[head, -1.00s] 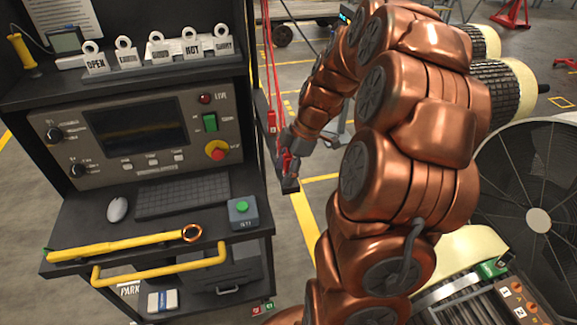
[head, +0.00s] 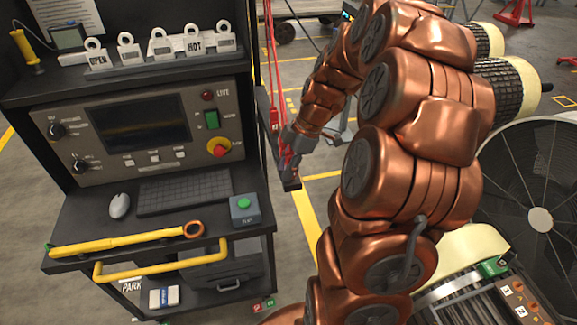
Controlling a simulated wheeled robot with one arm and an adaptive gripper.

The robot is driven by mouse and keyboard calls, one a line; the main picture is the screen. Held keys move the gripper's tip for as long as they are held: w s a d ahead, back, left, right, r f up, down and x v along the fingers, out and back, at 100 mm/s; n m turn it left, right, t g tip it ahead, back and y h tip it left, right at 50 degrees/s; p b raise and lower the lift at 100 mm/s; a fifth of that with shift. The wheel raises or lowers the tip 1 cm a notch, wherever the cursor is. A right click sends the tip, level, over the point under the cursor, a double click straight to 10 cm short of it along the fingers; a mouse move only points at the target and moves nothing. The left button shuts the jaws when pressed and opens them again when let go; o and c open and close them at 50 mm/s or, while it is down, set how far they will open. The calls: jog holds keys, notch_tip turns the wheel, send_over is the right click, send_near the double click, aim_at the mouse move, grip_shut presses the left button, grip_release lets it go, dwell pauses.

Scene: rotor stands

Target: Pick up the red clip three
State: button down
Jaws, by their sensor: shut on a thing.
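My gripper (head: 289,153) is small in the head view, beside the right side of the dark cart. It is shut on a red clip (head: 284,160), of which only a small part shows between and beside the fingers. The clip is at a dark bracket (head: 291,183) on the cart's side; I cannot tell whether it touches it. Another red clip (head: 273,117) hangs above and to the left. Thin red cables (head: 270,60) run down to this area. No number is readable on either clip.
The cart (head: 60,200) holds a control panel (head: 130,130), keyboard, mouse, green-button box (head: 244,208) and yellow wrench (head: 130,240). My copper arm fills the middle right. A large fan (head: 540,218) stands at far right. Yellow-lined floor shows between.

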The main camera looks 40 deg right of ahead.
aim_at(288, 154)
jog(key=shift+r, duration=0.1)
jog(key=shift+r+b, duration=1.05)
jog(key=shift+r, duration=0.55)
jog(key=s+a+b, duration=0.2)
jog(key=s+a, duration=0.1)
jog(key=s, duration=0.4)
jog(key=s+a+r+b, duration=0.1)
jog(key=s+a+b, duration=0.2)
jog(key=s, duration=0.4)
jog(key=shift+s+r, duration=0.25)
jog(key=shift+s, duration=0.15)
jog(key=shift+d, duration=0.1)
